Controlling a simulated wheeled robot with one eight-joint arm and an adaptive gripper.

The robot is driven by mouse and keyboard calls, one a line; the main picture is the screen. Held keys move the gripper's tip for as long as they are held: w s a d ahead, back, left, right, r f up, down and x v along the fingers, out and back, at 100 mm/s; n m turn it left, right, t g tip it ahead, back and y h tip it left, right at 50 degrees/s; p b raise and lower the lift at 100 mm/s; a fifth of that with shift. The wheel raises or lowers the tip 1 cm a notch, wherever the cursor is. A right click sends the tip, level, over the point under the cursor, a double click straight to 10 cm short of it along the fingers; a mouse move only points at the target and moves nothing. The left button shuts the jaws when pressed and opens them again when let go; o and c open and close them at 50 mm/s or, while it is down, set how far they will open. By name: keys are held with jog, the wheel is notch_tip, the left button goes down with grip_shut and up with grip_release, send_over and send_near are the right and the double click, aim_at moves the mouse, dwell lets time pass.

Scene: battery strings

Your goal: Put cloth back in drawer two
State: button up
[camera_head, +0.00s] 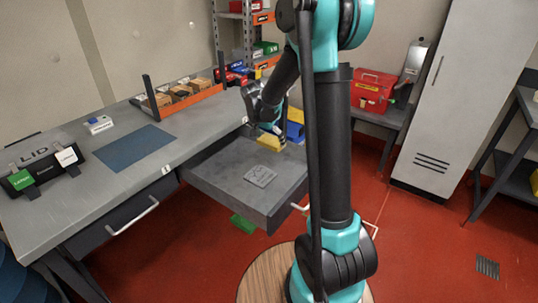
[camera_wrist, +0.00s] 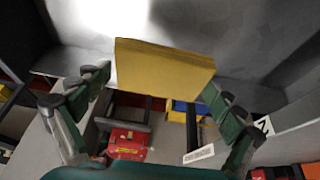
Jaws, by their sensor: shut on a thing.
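My gripper (camera_head: 272,128) is shut on a yellow folded cloth (camera_head: 269,142), over the far part of the open drawer (camera_head: 222,178). Whether the cloth touches the drawer floor I cannot tell. In the wrist view my gripper (camera_wrist: 160,88) has the cloth (camera_wrist: 163,68) between its two fingers as a flat yellow block. The drawer is pulled out from the grey workbench, and a "2" label (camera_wrist: 263,125) shows in the wrist view. A grey marked pad (camera_head: 260,176) lies in the drawer.
A closed drawer handle (camera_head: 135,215) is at the left under the bench (camera_head: 60,215). A red toolbox (camera_head: 372,90) stands behind on a side bench. A green object (camera_head: 243,222) is below the drawer.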

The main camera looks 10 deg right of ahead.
aim_at(272, 158)
jog(key=shift+f, duration=3.7)
jog(key=shift+f, duration=0.1)
jog(key=o, duration=0.8)
jog(key=shift+c, duration=0.2)
jog(key=v, duration=1.2)
jog(key=shift+d, duration=0.1)
